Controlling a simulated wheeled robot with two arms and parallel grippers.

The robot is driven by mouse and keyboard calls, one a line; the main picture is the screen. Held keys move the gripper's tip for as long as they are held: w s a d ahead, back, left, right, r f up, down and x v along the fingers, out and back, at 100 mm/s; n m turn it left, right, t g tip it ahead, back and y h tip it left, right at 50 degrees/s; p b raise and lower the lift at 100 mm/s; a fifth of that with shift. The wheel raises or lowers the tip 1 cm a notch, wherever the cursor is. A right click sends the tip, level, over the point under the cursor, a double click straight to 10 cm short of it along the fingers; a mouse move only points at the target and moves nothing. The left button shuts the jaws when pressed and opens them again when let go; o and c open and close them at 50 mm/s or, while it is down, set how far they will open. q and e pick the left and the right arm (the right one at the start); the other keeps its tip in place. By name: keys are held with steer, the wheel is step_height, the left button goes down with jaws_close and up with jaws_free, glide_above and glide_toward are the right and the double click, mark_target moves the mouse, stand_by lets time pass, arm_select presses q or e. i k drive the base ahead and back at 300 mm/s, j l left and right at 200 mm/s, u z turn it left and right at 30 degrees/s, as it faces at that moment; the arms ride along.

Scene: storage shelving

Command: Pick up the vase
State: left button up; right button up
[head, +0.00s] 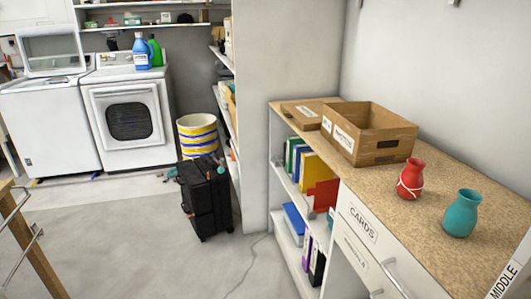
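Two vases stand upright on the tan counter top (415,232) at the right. The red vase (410,180) has a pale cord around its middle. The teal vase (462,213) is to its right and nearer to me, apart from it. Neither of my grippers shows in the head view, so nothing is seen touching either vase.
An open wooden box (390,156) and a flatter one (300,113) sit farther back on the counter. Shelves with binders (318,172) are below. A black suitcase (205,195) stands on the floor. Grey floor (130,230) is clear in front.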

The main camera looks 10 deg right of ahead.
mark_target(460, 219)
steer(key=k+j, duration=0.8)
steer(key=j, duration=0.1)
